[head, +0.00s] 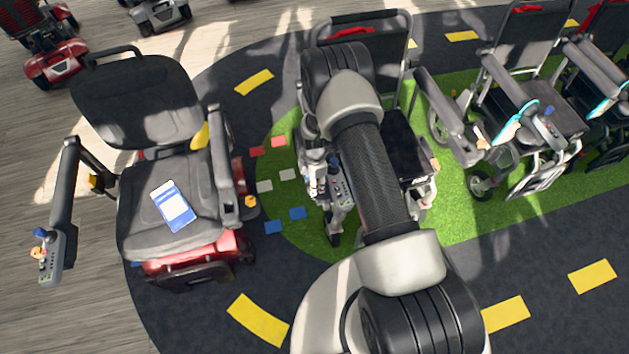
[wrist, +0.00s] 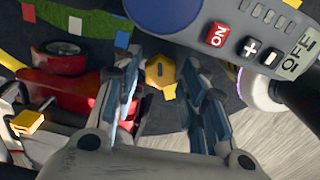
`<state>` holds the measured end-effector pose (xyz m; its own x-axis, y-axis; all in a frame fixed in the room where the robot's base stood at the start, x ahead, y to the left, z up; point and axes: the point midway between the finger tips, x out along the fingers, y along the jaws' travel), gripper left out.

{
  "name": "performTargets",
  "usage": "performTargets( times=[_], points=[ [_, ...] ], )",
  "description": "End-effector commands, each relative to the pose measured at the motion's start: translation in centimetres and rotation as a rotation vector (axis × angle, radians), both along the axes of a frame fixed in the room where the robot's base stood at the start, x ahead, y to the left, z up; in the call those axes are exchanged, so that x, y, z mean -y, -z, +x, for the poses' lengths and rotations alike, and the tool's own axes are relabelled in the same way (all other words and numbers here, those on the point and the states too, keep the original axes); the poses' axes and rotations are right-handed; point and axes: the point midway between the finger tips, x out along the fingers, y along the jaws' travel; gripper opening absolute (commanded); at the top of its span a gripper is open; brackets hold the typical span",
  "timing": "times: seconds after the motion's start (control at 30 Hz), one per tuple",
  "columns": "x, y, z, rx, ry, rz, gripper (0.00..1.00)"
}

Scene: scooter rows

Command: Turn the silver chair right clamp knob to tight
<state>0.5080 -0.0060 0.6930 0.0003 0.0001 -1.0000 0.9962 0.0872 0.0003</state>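The silver chair (head: 420,186) stands in the middle of the head view, largely hidden behind my arm. Its control panel (head: 341,187) shows left of my arm. In the wrist view the panel (wrist: 240,40) is large and close, with a red ON button and an OFF display. A yellow knob (wrist: 160,72) with a dark slot shows below the panel, between my fingers. My gripper (wrist: 158,85) is open, one finger on each side of the knob. I cannot tell whether the fingers touch it. The knob is not clearly visible in the head view.
More chairs (head: 530,100) stand at right. Coloured tiles (head: 273,227) lie on the floor between the two left chairs.

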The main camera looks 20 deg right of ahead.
Motion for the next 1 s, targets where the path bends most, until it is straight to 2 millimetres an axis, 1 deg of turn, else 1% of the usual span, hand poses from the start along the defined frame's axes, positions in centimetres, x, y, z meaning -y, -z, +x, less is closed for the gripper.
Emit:
performTargets(
  times=[0.03,0.07,0.47,0.77,1.0],
  points=[
    [0.00,-0.01,-0.01,0.000,0.000,0.000,0.33],
    [0.00,-0.01,0.00,0.000,0.000,0.000,0.31],
    [0.00,-0.01,-0.02,-0.001,0.000,0.000,0.04],
    [0.00,0.02,0.00,0.000,0.035,0.000,0.04],
    [0.01,0.11,0.01,-0.001,0.168,0.000,0.04]
  ],
)
